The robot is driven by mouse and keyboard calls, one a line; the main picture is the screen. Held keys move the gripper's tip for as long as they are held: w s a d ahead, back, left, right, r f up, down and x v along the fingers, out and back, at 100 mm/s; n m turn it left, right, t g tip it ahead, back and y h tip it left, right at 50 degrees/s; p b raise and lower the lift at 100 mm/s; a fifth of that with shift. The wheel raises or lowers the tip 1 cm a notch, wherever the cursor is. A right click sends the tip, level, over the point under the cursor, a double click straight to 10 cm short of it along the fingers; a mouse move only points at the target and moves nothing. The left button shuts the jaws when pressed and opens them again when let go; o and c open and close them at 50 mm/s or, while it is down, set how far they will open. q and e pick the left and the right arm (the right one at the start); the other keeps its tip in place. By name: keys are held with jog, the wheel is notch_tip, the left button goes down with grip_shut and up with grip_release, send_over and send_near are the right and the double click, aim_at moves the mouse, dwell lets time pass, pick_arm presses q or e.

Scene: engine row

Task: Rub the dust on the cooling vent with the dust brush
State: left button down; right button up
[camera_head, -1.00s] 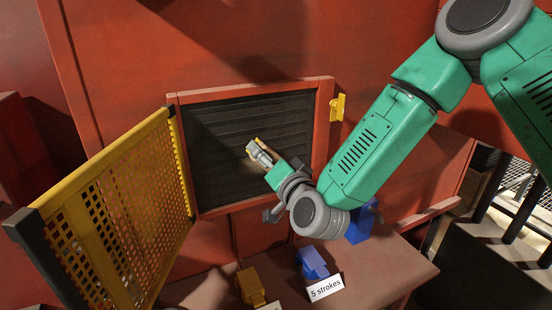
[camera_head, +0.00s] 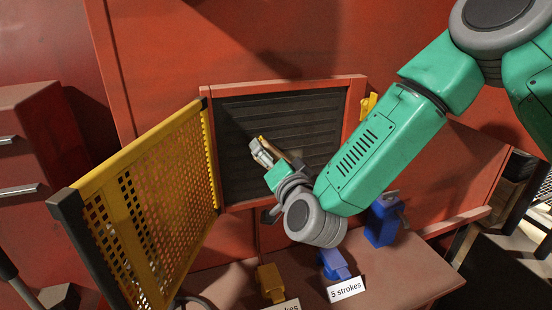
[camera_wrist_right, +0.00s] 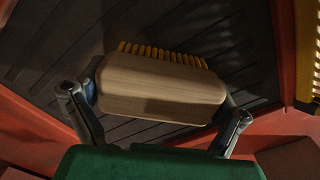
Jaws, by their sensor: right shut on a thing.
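The cooling vent (camera_head: 280,115) is a dark slatted panel in a red frame. My right gripper (camera_head: 268,155) is in front of its left half. It is shut on the dust brush (camera_wrist_right: 150,88), a pale wooden block with yellow bristles. In the right wrist view the gripper (camera_wrist_right: 155,120) has one finger at each end of the block. The bristles point towards the slats (camera_wrist_right: 65,60), but I cannot tell whether they touch. The head view mostly hides the brush behind the gripper. I cannot clearly make out dust. My left gripper is not in view.
A yellow perforated door (camera_head: 150,205) stands open left of the vent. Below, a ledge (camera_head: 415,275) bears a yellow block (camera_head: 270,283), a blue block (camera_head: 333,264) by a "5 strokes" card (camera_head: 346,290), and a taller blue holder (camera_head: 382,222). A red drawer cabinet (camera_head: 40,160) is at far left.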

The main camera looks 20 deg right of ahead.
aim_at(269, 140)
jog(key=shift+r+p, duration=0.3)
jog(key=shift+r, duration=0.5)
jog(key=shift+w+d+f, duration=0.1)
jog(key=shift+d, duration=2.15)
jog(key=shift+w+d, duration=0.1)
jog(key=shift+d, duration=3.5)
jog(key=shift+r+p, duration=0.45)
jog(key=shift+r, duration=0.35)
jog(key=shift+a+b, duration=0.3)
jog(key=shift+a, duration=1)
jog(key=shift+a+b, duration=0.3)
jog(key=shift+a, duration=2.5)
jog(key=shift+a+b, duration=0.3)
jog(key=shift+a, duration=1.4)
